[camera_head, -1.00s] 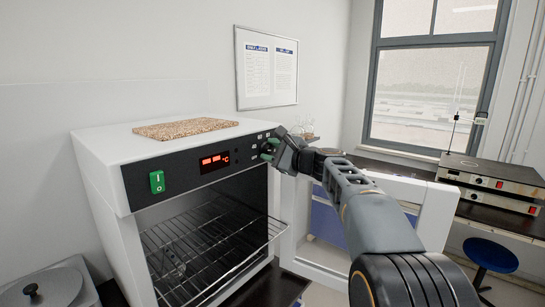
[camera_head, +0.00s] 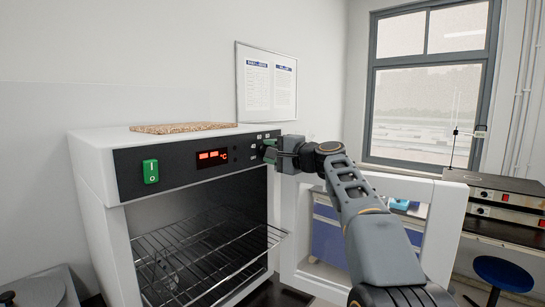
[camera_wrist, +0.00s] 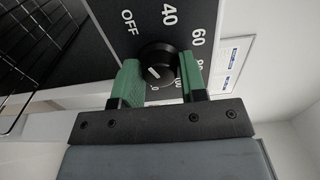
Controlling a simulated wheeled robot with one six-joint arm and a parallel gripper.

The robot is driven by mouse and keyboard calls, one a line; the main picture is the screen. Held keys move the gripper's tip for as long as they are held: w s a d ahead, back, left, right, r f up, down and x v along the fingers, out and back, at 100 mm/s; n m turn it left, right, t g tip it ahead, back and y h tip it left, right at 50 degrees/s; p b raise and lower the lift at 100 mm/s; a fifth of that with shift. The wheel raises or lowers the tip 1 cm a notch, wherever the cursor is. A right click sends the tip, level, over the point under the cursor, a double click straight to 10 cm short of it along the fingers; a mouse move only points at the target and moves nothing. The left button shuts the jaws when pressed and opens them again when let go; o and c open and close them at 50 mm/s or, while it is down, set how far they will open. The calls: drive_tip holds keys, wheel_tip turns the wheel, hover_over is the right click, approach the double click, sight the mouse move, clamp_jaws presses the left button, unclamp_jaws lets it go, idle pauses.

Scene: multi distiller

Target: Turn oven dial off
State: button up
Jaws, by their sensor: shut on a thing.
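The oven (camera_head: 91,165) is a white cabinet with a black control panel at the left. Its red display (camera_head: 212,155) is lit, and a green power switch (camera_head: 151,171) marked I and O sits left of it. The round black dial (camera_wrist: 157,59) has OFF, 40, 60 and 80 printed around it. A short white mark shows on its face; which label it points to is hard to tell. My gripper (camera_wrist: 160,76) has green fingers, one on each side of the dial, shut on it. In the head view my gripper (camera_head: 271,152) hides most of the dial.
The oven door (camera_head: 447,235) stands open to the right, behind my arm. A wire rack (camera_head: 205,255) sticks out of the oven chamber. A cork board (camera_head: 182,128) lies on top. A blue stool (camera_head: 503,272) stands at the far right.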

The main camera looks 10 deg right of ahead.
drive_tip(key=shift+r, duration=0.15)
idle(0.3)
drive_tip(key=o, duration=0.9)
drive_tip(key=shift+c, duration=0.2)
drive_tip(key=b+v, duration=0.3)
drive_tip(key=v, duration=1)
drive_tip(key=shift+s+d, duration=0.2)
drive_tip(key=shift+s, duration=0.1)
